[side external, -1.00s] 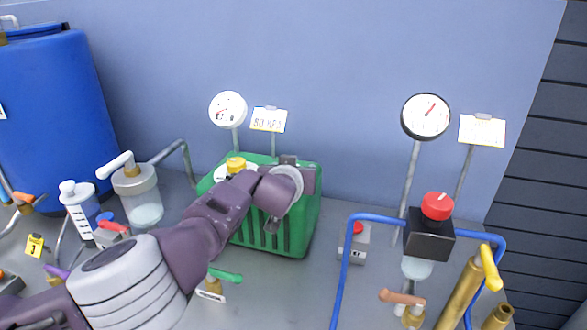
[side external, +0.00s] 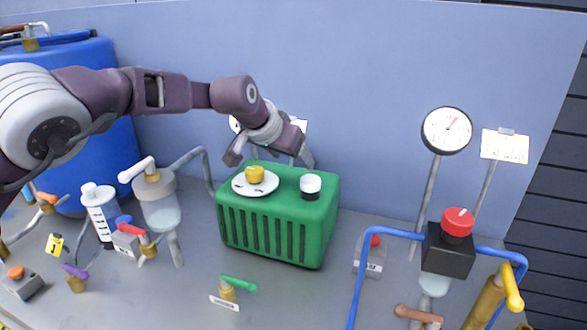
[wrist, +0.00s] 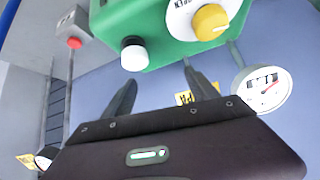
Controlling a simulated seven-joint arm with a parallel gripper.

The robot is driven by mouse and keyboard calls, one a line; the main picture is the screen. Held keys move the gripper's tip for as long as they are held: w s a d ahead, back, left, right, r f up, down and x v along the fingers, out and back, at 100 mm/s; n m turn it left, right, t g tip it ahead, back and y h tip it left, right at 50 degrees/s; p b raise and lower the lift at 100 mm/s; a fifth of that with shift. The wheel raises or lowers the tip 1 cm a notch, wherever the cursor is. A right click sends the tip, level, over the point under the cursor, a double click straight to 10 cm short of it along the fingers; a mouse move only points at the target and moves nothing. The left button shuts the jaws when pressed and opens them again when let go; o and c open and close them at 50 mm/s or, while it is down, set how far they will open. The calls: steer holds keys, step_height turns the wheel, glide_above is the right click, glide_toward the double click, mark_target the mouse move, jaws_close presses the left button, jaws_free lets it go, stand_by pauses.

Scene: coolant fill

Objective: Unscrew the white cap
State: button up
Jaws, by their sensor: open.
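The white cap (side external: 311,184) sits with a black band below it on the right part of the top of the green box (side external: 270,235). In the wrist view the white cap (wrist: 133,55) is above and just left of the fingertips, with clear space between. My gripper (side external: 271,158) is over the back of the green box, with its fingers spread wide. In the wrist view my gripper (wrist: 162,86) shows two dark fingers apart with nothing between them. The cap is apart from both fingers.
A yellow knob (side external: 255,174) on a white dial plate (side external: 241,185) shares the box top, left of the cap. A wall gauge (side external: 447,131), a red knob on a black block (side external: 447,248) and blue pipes (side external: 400,233) stand to the right. A blue tank (side external: 110,150) stands at the left.

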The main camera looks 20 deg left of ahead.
step_height(320, 180, up, 6)
steer(key=s+m+g+h, duration=0.1)
steer(key=s+m+h, duration=0.1)
steer(key=m+h, duration=0.15)
steer(key=m, duration=0.1)
glide_toward(308, 180)
steer(key=x, duration=0.3)
steer(key=shift+w+f+h, duration=0.2)
steer(key=shift+w+h, duration=0.05)
steer(key=shift+w, duration=0.05)
steer(key=x, duration=0.7)
steer(key=shift+d+f, duration=0.1)
steer(key=shift+f, duration=0.05)
steer(key=shift+c, duration=0.2)
